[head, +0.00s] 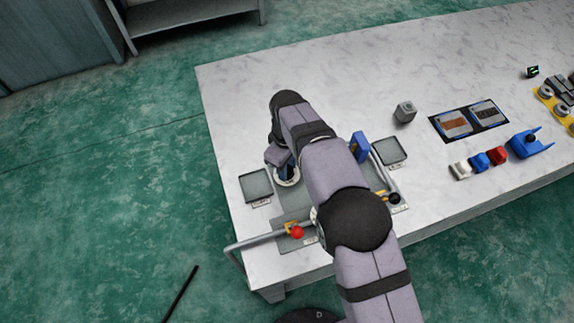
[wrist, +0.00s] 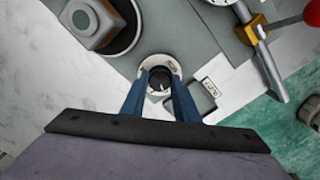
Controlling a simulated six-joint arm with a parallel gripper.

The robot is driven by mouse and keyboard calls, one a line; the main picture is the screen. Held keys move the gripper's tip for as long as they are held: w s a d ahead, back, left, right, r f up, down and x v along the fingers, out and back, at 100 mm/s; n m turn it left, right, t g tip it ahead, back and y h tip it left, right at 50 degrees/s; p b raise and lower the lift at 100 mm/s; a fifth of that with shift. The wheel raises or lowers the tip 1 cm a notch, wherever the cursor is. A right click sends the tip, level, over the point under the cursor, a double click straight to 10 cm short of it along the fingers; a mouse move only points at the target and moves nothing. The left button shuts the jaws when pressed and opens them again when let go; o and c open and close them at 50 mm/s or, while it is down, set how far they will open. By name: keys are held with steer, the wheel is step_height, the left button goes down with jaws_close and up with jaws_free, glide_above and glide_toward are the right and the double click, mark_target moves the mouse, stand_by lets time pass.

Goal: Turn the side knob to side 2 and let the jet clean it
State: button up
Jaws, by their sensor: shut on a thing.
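In the wrist view a small black knob (wrist: 160,78) sits in a white round dial on a grey plate. My gripper (wrist: 161,88) points down at it, with its blue fingers on either side of the knob, shut on it. The dial's markings are too small to read. In the head view my arm hides most of the area; my gripper (head: 284,170) is over the white dial (head: 288,180), and the knob is hidden there. A small label (wrist: 209,88) lies beside the dial. I cannot make out a jet or any spray.
A grey block on a black ring (wrist: 97,25) stands close by at upper left in the wrist view. A red-ball lever (head: 297,232), a black-ball lever (head: 394,198) and a blue part (head: 360,147) stand around my arm. Two shallow trays (head: 243,188) (head: 403,146) flank the plate.

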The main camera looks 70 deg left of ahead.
steer(key=m+b, duration=0.1)
steer(key=m, duration=0.3)
steer(key=shift+r+m+b, duration=0.1)
steer(key=shift+m+b, duration=0.4)
steer(key=shift+m, duration=1.7)
steer(key=o, duration=1.1)
steer(key=shift+r+b, duration=0.95)
steer(key=shift+r, duration=2.7)
